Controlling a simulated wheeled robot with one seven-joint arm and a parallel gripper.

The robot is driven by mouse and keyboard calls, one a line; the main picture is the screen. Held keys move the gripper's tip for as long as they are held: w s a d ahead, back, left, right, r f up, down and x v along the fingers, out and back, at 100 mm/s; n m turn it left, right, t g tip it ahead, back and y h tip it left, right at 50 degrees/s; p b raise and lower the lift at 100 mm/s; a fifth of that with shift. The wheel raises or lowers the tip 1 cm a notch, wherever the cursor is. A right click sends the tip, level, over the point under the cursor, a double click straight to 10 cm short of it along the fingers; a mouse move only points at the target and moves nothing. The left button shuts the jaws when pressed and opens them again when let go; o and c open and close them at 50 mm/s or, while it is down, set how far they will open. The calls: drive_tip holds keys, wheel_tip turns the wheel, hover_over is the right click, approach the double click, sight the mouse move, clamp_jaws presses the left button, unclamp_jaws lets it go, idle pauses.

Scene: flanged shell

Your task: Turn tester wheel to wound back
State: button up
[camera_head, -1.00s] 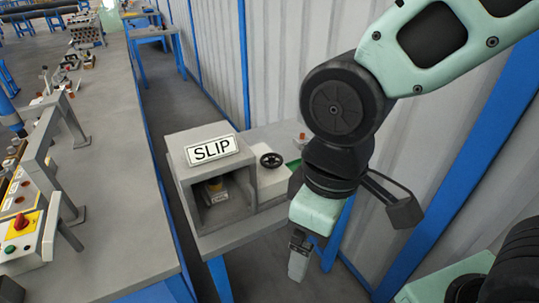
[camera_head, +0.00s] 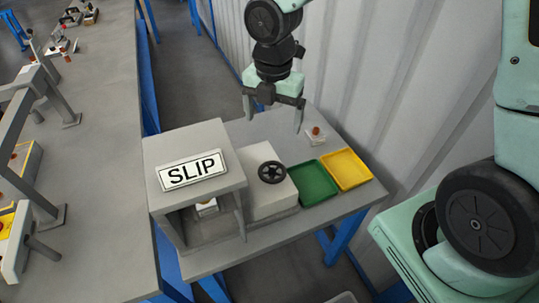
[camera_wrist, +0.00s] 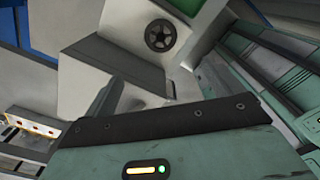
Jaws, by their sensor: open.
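The wheel also shows in the wrist view (camera_wrist: 160,36), on the pale block's face. My gripper (camera_head: 273,116) is open and empty, with its two fingers spread and pointing down. It hangs above the back of the table, behind the wheel in the head view and apart from it. In the wrist view only part of a finger shows, and nothing is between the fingers.
A green tray (camera_head: 309,186) and a yellow tray (camera_head: 346,169) sit right of the wheel block. A small white piece with an orange-brown knob (camera_head: 316,136) stands behind them. The ribbed wall (camera_head: 350,70) is close behind the table. A long grey bench (camera_head: 90,150) runs at the left.

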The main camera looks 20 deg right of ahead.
sight(272, 171)
wheel_tip(272, 171, down, 17)
drive_tip(key=shift+s+f, duration=0.1)
idle(0.3)
drive_tip(key=c, duration=1)
